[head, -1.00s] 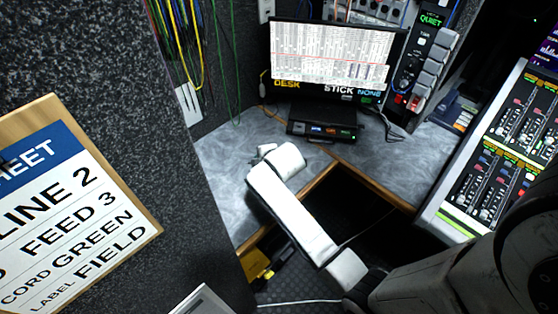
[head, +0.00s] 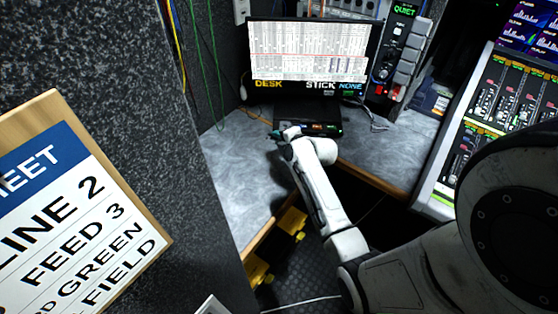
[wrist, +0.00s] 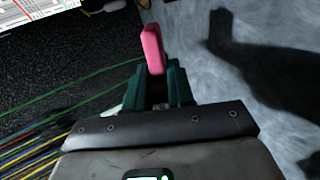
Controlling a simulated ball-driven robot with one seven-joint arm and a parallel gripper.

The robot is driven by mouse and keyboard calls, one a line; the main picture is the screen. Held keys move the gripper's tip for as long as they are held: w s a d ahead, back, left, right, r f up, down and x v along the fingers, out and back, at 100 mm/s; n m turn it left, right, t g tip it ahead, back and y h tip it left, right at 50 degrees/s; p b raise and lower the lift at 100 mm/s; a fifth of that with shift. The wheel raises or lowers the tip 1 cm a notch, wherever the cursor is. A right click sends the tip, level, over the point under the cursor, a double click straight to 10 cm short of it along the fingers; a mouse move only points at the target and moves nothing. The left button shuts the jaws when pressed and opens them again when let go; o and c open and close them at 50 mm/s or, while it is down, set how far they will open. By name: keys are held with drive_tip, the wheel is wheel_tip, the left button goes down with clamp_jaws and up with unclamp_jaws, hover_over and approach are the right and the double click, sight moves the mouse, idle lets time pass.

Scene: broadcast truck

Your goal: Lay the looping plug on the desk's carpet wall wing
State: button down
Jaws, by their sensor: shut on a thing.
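My gripper (wrist: 155,85) has teal fingers shut on a pink block-like piece, the looping plug (wrist: 152,48), which sticks out past the fingertips. In the head view my gripper (head: 280,134) is small and over the desk, just in front of the black box under the monitor; the plug cannot be made out there. The desk's wing by the carpet wall (head: 235,185) is a bare grey-blue top on the left. In the wrist view the grey desk surface (wrist: 275,50) lies beyond the plug, with my gripper's shadow on it, apart from the fingers.
The dark speckled carpet wall (head: 110,60) borders the wing on the left, with green cords (head: 205,70) hanging. A mixing console (head: 490,110) is at right. A clipboard (head: 75,200) is at near left.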

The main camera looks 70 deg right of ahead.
wheel_tip(320, 180, down, 6)
drive_tip(key=b, duration=0.3)
drive_tip(key=shift+b, duration=0.35)
drive_tip(key=shift+f+b, duration=0.95)
drive_tip(key=shift+b, duration=0.3)
drive_tip(key=c, duration=1.1)
unclamp_jaws()
drive_tip(key=shift+p+v, duration=1.75)
drive_tip(key=shift+v, duration=2.3)
